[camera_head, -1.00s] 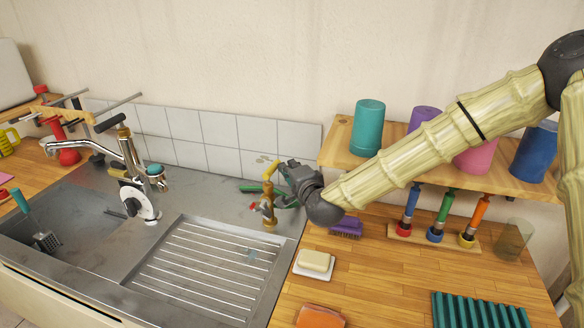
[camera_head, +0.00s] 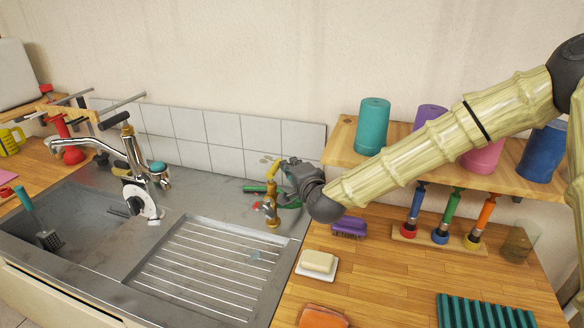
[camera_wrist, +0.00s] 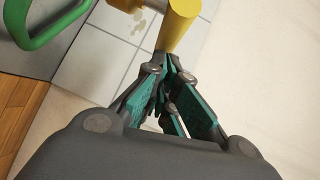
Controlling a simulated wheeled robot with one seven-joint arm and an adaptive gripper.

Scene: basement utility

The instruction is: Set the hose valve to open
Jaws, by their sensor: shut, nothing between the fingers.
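The hose valve (camera_head: 271,208) is a brass tap standing at the right rear of the steel sink top. Its yellow lever (camera_head: 272,168) rises from the top, tilted up to the right. In the wrist view the yellow lever (camera_wrist: 180,25) is just beyond my fingertips (camera_wrist: 165,68). My gripper (camera_head: 284,168) is shut and empty, right of the lever and very close to it. I cannot tell whether they touch. The valve's lower body is out of the wrist view.
A tiled backsplash (camera_head: 222,145) stands close behind. A wooden shelf (camera_head: 345,150) with cups is to the right, above a purple brush (camera_head: 349,228) and a soap dish (camera_head: 317,264).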

